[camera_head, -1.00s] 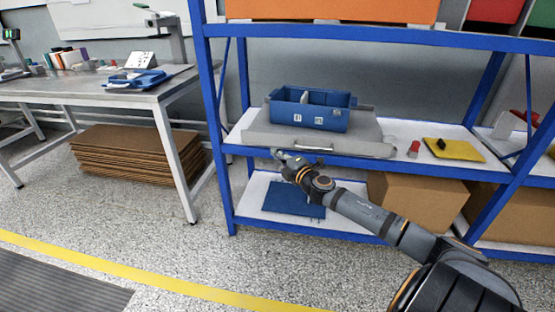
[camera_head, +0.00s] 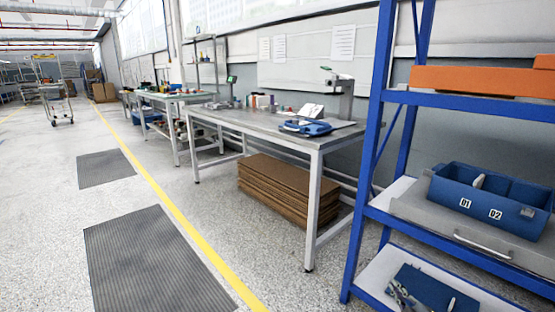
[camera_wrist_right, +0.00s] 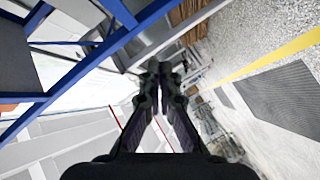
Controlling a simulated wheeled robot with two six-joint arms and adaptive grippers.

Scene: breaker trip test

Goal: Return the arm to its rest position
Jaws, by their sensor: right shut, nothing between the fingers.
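My left gripper is in neither view.
The blue rack (camera_head: 368,150) stands at the right, holding a blue bin (camera_head: 450,190) and a blue panel (camera_head: 430,288). A grey workbench (camera_head: 250,122) has stacked cardboard (camera_head: 285,190) beneath. The floor (camera_head: 190,180) at the left is open, with dark mats (camera_head: 155,265) and a yellow line.

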